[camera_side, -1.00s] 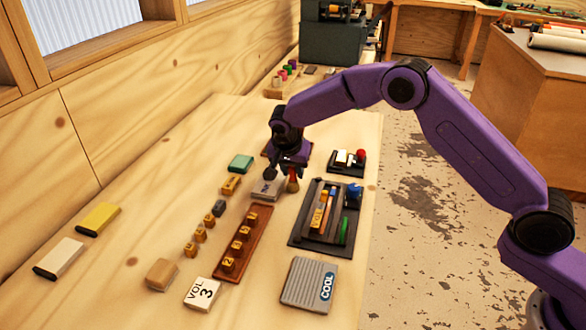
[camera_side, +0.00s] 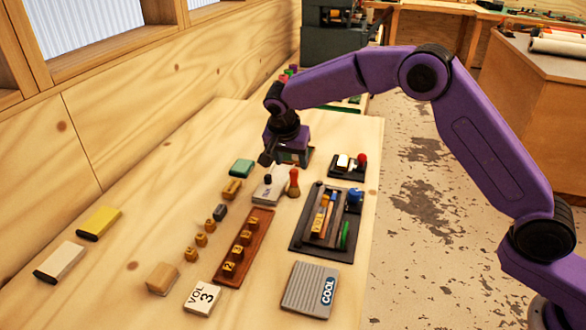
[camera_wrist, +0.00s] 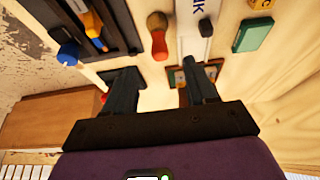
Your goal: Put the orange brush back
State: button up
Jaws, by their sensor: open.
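A slim orange-yellow tool (camera_side: 317,222), the likeliest orange brush, lies lengthwise in the dark tray (camera_side: 299,241) on the right of the board; I cannot make out its bristles. In the wrist view an orange piece (camera_wrist: 92,24) shows in the tray at the upper left. My gripper (camera_side: 268,160) is open and empty, raised over the far part of the board. In the wrist view its two fingers (camera_wrist: 160,78) stand wide apart with nothing between them.
A grey-white ink pad (camera_side: 272,194) with a dark knob lies beside the red piece. Near are a brown rack of number blocks (camera_side: 240,254) and a grey COOL box (camera_side: 310,288).

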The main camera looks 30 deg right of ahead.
jog(key=v, duration=0.5)
jog(key=s+d+n+g+y, duration=0.1)
jog(key=s+d+n, duration=0.4)
jog(key=s, duration=0.9)
jog(key=s+d+n+g+y, duration=0.1)
jog(key=s+d+n, duration=0.5)
jog(key=s, duration=0.8)
jog(key=s+d+n+g+y, duration=0.1)
jog(key=s+d+n, duration=0.4)
jog(key=s+n, duration=0.5)
jog(key=s, duration=0.4)
jog(key=shift+s+d+r+n+y, duration=0.2)
jog(key=shift+d+r+n+y, duration=0.05)
jog(key=shift+d+n+y, duration=0.05)
